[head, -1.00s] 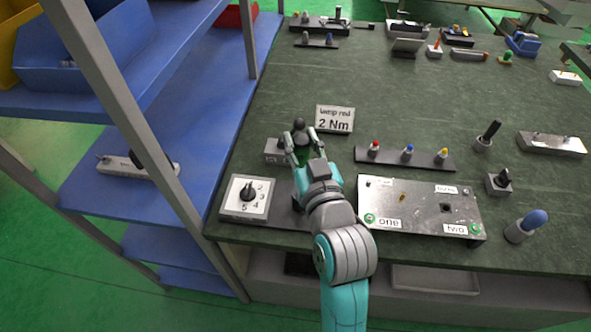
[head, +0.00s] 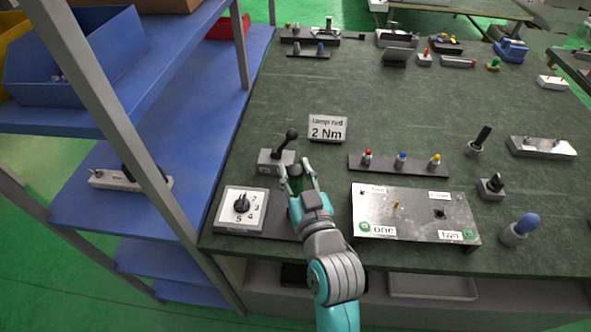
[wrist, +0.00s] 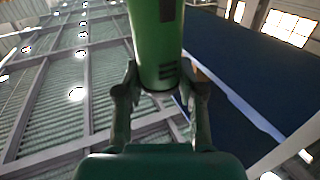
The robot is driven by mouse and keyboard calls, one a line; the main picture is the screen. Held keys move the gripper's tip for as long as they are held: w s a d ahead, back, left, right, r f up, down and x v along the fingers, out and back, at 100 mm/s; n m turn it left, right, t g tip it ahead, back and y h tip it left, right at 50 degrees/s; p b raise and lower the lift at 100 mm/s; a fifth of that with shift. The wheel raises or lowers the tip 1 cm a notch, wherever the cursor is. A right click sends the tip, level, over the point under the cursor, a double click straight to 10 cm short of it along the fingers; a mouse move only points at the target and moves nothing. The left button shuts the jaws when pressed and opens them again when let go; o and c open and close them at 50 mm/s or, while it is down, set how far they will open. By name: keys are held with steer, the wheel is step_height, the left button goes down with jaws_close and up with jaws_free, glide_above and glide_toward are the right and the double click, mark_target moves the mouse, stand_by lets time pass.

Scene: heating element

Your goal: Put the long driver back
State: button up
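My gripper (head: 294,170) is low over the near left part of the bench, beside the numbered dial plate. A green cylindrical tool, seemingly the driver (head: 296,186), stands between its fingers. In the wrist view, the green driver (wrist: 158,45) rises between the two fingers, which appear closed against its sides, with its rounded end near the palm. A dark band shows higher on it. Its far end is out of that view, and my gripper hides much of it in the head view. I cannot tell whether it touches the bench.
A grey block with a tilted black lever (head: 275,158) stands just behind my gripper. The dial plate (head: 241,210) is left, and the metal panel (head: 415,232) right. The sign (head: 327,128) and lamp strip (head: 398,164) lie beyond.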

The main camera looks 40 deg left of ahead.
steer(key=shift+o, duration=1.3)
steer(key=shift+r, duration=0.15)
steer(key=v, duration=1.2)
